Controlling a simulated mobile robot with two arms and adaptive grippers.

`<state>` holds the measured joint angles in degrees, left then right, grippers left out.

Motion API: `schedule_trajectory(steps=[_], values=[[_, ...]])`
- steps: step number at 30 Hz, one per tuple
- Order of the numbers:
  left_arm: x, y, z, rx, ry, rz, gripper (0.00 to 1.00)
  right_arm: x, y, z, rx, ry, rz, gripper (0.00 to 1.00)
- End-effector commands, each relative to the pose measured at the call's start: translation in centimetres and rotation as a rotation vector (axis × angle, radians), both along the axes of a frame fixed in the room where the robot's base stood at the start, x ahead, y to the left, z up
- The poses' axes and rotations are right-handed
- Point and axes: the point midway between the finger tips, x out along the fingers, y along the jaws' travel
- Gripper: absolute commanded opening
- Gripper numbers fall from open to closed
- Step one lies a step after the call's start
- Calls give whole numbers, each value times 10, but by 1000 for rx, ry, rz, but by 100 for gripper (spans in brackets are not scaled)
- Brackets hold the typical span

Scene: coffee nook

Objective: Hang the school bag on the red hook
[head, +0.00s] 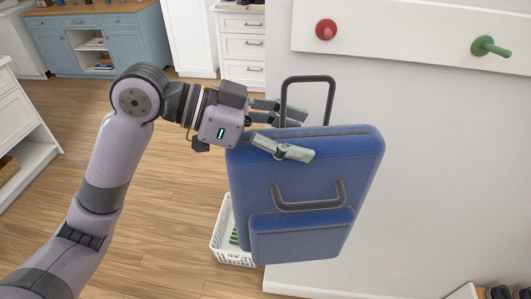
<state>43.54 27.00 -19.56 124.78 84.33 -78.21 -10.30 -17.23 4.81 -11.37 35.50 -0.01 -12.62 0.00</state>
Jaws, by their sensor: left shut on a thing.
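The blue school bag (295,170) hangs in the air at the middle of the head view, with a dark top handle loop (333,95) standing up from it and a second handle on its front. My left gripper (290,128) is shut on the bag at its upper left edge, close to the foot of the top loop. The exact contact is partly hidden by the fingers. The red hook (326,29) is on a white board on the wall, above and slightly right of the bag. The loop is below the hook and appears apart from it. My right gripper is not in view.
A green hook (490,46) sits on the same white board (410,35) to the right. A white basket (220,240) stands on the floor behind the bag. Cabinets (110,45) stand at the back. The wooden floor at left is largely clear.

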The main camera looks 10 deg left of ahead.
Motion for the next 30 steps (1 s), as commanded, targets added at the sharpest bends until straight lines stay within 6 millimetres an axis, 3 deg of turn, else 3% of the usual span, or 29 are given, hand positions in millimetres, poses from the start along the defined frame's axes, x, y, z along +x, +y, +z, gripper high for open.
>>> schedule_trajectory(steps=[1, 3, 9, 17, 30], values=[[-2, -5, 28, -4, -11, -10, 0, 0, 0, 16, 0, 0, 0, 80], [-6, -12, 45, -4, -10, -19, 0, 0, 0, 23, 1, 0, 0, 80], [-12, -22, 71, -6, -7, -26, 0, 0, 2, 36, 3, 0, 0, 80], [-9, -24, 73, -7, -4, -26, 0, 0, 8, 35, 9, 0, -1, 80], [12, -23, 72, -8, -5, -26, 0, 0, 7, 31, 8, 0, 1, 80]])
